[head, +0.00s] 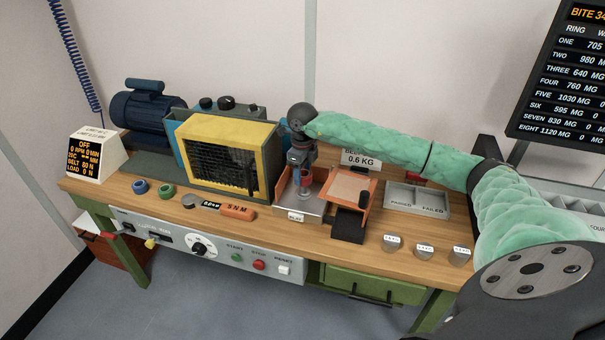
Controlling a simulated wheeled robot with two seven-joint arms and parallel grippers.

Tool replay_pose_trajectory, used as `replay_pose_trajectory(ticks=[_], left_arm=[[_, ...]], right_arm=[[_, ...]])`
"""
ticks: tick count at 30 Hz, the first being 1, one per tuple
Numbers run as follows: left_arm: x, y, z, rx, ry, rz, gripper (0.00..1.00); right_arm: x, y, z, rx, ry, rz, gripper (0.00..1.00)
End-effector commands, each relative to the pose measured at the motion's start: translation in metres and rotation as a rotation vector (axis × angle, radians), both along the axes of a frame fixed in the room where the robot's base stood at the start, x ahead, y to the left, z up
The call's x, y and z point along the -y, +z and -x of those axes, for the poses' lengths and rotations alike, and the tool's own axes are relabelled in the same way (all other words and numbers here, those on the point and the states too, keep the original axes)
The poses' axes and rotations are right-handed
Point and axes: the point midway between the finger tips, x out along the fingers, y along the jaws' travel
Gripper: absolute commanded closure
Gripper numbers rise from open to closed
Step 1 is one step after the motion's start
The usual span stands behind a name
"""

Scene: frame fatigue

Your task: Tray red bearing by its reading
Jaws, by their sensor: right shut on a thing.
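My right gripper (303,178) reaches in from the right on a green-sleeved arm. It points down and is shut on a small reddish thing, which looks like the red bearing and is mostly hidden by the fingers. It is over a labelled metal tray (293,205) at the front right of the yellow-framed guard; I cannot tell whether the held thing touches the tray. A grey tray (431,213) marked PASSED and FAILED lies further right on the bench. A display (570,85) lists rings with readings in MG. My left gripper is not in view.
A yellow-framed cage (272,165) stands left of the gripper. An orange stand (365,200) with a dark block is close on its right. Blue (139,186) and green (167,191) rings lie at left. Three labelled cups (425,251) stand along the front right edge.

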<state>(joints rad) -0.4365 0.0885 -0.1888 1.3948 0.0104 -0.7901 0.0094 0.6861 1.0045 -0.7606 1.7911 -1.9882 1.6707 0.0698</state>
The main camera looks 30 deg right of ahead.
Motion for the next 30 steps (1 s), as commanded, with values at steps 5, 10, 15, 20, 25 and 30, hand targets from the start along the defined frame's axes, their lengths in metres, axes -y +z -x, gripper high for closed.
replay_pose_trajectory(ticks=[5,10,15,20,25,30], left_arm=[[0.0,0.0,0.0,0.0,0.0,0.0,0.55],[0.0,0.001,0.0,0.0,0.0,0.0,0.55],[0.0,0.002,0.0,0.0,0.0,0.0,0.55],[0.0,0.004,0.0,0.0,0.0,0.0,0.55],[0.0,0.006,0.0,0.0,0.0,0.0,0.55],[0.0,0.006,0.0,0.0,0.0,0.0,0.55]], right_arm=[[0.0,0.0,0.0,0.0,0.0,0.0,0.78],[0.0,0.003,0.0,0.001,0.0,0.0,0.78],[0.0,0.012,-0.001,0.002,0.0,0.0,0.78],[0.0,0.022,0.0,0.002,0.001,-0.001,0.78],[0.0,0.033,0.0,0.001,0.001,0.0,0.78],[0.0,0.04,0.0,0.001,0.001,0.0,0.78]])
